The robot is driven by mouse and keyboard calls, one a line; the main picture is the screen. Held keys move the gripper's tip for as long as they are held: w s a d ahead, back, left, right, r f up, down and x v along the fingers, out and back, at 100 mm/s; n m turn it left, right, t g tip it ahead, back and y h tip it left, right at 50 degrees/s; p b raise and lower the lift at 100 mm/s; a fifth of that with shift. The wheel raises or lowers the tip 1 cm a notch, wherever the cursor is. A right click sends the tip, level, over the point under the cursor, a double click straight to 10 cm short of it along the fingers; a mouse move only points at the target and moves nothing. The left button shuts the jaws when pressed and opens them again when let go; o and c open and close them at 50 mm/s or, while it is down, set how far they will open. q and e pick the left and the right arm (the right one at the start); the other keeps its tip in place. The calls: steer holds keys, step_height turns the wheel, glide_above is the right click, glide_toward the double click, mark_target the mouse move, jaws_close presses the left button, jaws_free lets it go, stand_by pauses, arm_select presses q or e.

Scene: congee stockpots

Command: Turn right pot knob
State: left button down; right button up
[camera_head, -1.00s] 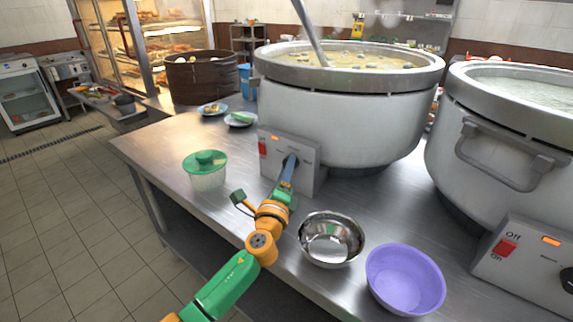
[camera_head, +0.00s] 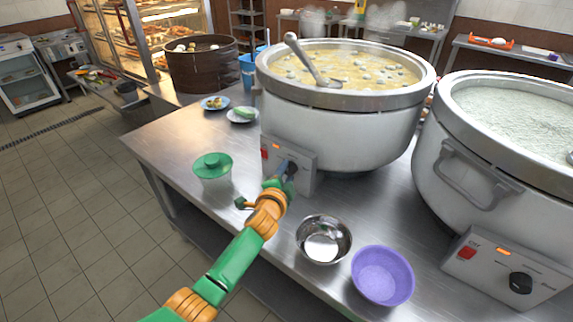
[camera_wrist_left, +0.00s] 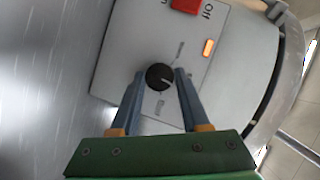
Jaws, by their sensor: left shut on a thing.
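Two large grey stockpots stand on the steel table: the left pot (camera_head: 335,130) and the right pot (camera_head: 480,150). The right pot's black knob (camera_head: 521,283) is on its front panel, beside a red switch (camera_head: 467,253) and a lit orange lamp (camera_head: 492,250); no gripper is near it. My left gripper (camera_head: 289,168) is at the left pot's front panel (camera_head: 308,175). In the left wrist view its fingers (camera_wrist_left: 161,76) are shut on that pot's round black knob (camera_wrist_left: 159,78), one finger on each side. My right gripper is not in view.
A steel bowl (camera_head: 323,240) and a purple bowl (camera_head: 383,276) stand on the table between my left arm and the right pot. A green-lidded container (camera_head: 212,166) stands left of the arm. A ladle (camera_head: 308,60) rests in the left pot.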

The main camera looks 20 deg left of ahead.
arm_select(q)
steer(key=shift+r+n+g+h+p, duration=0.1)
steer(key=shift+n+g+h+p, duration=0.25)
steer(key=shift+n+p, duration=0.4)
steer(key=shift+c, duration=1.9)
jaws_free()
steer(key=shift+s+p, duration=0.15)
steer(key=shift+p, duration=0.15)
steer(key=p+v, duration=0.1)
steer(key=v, duration=0.5)
steer(key=shift+s+p, duration=0.3)
steer(key=shift+p, duration=0.05)
steer(key=shift+s, duration=0.1)
